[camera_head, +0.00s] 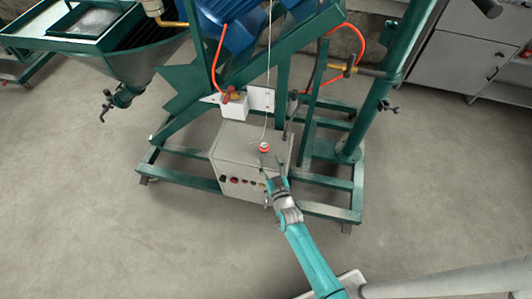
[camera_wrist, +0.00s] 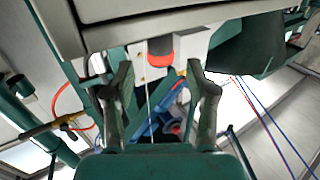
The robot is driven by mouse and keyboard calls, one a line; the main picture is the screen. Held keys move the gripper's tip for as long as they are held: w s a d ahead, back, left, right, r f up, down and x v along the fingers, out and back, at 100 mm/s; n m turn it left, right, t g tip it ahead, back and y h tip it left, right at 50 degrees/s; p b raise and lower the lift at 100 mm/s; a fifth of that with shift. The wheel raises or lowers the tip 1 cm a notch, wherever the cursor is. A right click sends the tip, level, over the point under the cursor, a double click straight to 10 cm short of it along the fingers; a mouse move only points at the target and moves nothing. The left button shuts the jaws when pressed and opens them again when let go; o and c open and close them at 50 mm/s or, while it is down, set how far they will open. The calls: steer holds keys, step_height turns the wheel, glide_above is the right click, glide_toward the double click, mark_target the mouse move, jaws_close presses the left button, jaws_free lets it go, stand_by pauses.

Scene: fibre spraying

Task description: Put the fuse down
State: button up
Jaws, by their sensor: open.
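A small red and white piece (camera_head: 264,147), which may be the fuse, stands on the top of the grey control box (camera_head: 228,158). My gripper (camera_head: 272,167) is at the front edge of the box top, just in front of this piece. In the wrist view my gripper (camera_wrist: 160,80) has its two fingers spread with nothing between their tips. A red and dark cylindrical piece (camera_wrist: 161,47) shows beyond the tips, by the grey box edge (camera_wrist: 130,32). I cannot tell whether it is the same piece. No fuse is seen held.
A white box (camera_head: 235,108) is mounted behind the control box. Green frame bars (camera_head: 325,210) surround it, and a green post (camera_head: 385,85) rises at the right. A thin pale cord hangs above the box. Grey floor (camera_head: 110,230) is clear at the left.

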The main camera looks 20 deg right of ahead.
steer(key=shift+s+a, duration=0.15)
steer(key=shift+s, duration=1.1)
steer(key=shift+s+a, duration=0.1)
steer(key=shift+s, duration=1.15)
steer(key=s+a+r+g+y, duration=0.1)
steer(key=s+r, duration=0.2)
steer(key=s, duration=0.9)
steer(key=s+r+g, duration=0.1)
steer(key=s+r, duration=0.2)
steer(key=s, duration=0.9)
steer(key=s+r+n+g, duration=0.1)
steer(key=s+r, duration=1.3)
steer(key=r, duration=0.2)
steer(key=shift+s+a+r+y, duration=0.25)
steer(key=shift+s+a+y, duration=0.05)
steer(key=shift+a+y, duration=0.15)
steer(key=shift+o, duration=0.5)
steer(key=shift+s+r, duration=0.15)
steer(key=shift+r, duration=0.3)
